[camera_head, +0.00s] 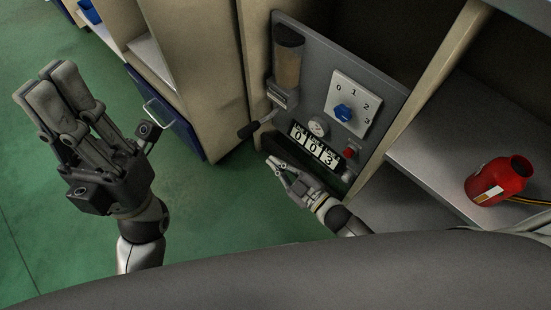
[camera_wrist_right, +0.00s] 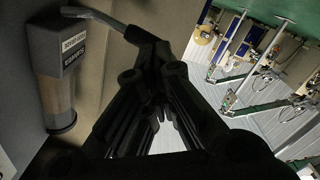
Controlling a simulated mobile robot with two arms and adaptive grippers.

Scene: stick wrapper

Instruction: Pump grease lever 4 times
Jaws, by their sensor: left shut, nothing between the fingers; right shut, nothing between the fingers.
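The grease pump (camera_head: 288,62), with its tan reservoir, is mounted on a grey panel in the head view. Its lever (camera_head: 249,130) sticks out from the pump's lower end to the left, with a black handle. The lever also shows at the top of the right wrist view (camera_wrist_right: 98,18). My right gripper (camera_head: 272,163) is shut and empty, just below the lever handle; in the wrist view its fingertips (camera_wrist_right: 153,62) are close to the handle. I cannot tell whether they touch. My left gripper (camera_head: 47,78) is shut and empty, raised over the floor at the left.
Green floor at the left is clear.

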